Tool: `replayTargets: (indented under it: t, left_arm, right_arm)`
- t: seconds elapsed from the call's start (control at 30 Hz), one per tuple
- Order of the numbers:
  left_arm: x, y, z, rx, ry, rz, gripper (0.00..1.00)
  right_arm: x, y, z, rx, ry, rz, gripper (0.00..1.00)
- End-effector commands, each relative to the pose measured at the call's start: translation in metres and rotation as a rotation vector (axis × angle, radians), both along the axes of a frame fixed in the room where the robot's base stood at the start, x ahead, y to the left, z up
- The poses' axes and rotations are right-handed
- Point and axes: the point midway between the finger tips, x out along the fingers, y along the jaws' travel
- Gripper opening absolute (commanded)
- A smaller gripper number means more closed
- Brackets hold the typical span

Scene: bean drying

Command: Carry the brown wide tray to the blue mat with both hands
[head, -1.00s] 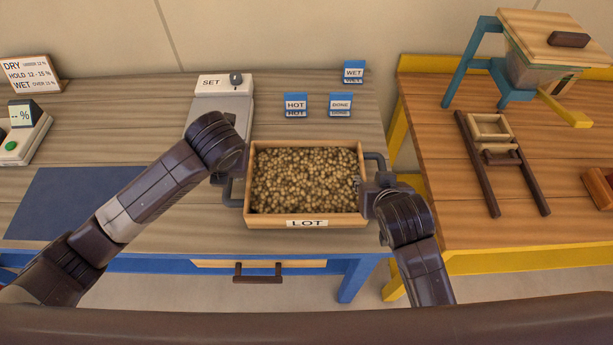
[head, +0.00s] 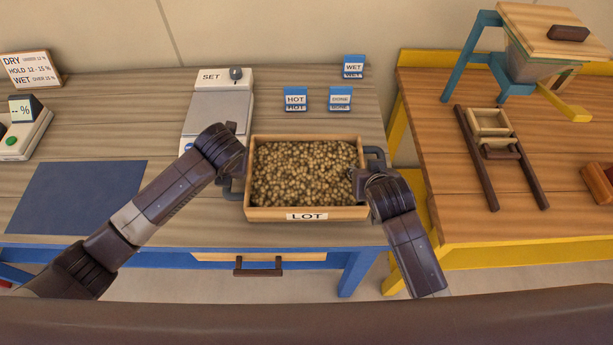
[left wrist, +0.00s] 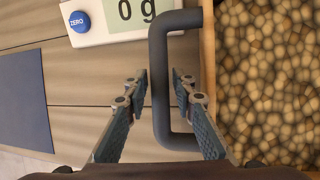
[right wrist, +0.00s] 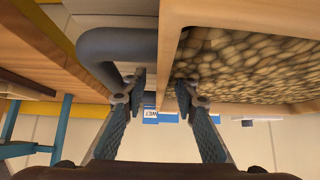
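The brown wide tray (head: 260,214), labelled LOT and full of beans, sits level on the wooden table, with a dark handle on each side. My left gripper (head: 232,181) is at its left handle. In the left wrist view, the open fingers (left wrist: 160,88) stand on either side of the handle bar (left wrist: 158,70), with gaps visible. My right gripper (head: 358,180) is at the tray's right side. In the right wrist view, its fingers (right wrist: 160,90) are apart, with the tray's wall (right wrist: 170,45) between them and the right handle (right wrist: 105,45) to the left. The blue mat (head: 75,197) lies bare at the table's left.
A scale (head: 217,105) labelled SET stands behind the tray's left side. Small HOT, DONE and WET signs (head: 296,98) stand behind the tray. A moisture meter (head: 26,128) is behind the mat. Table space between mat and tray is clear except for my left arm.

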Motion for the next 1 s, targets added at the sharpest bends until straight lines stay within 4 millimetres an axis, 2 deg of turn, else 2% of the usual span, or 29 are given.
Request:
replayTargets:
  t: [0.17,0.4,1.0]
  left_arm:
    - [0.0000,0.0000,0.0001,0.000,0.000,0.000,0.24]
    - [-0.0002,-0.0001,0.0004,0.000,0.000,0.000,0.00]
    - [0.0000,0.0003,0.0006,0.001,0.000,0.000,0.00]
  right_arm:
    - [-0.0001,0.0000,0.0001,0.000,0.000,0.000,0.27]
    - [-0.0002,0.0000,0.0001,0.000,0.000,0.000,0.00]
    - [-0.0003,-0.0003,0.0000,-0.001,0.001,-0.001,0.00]
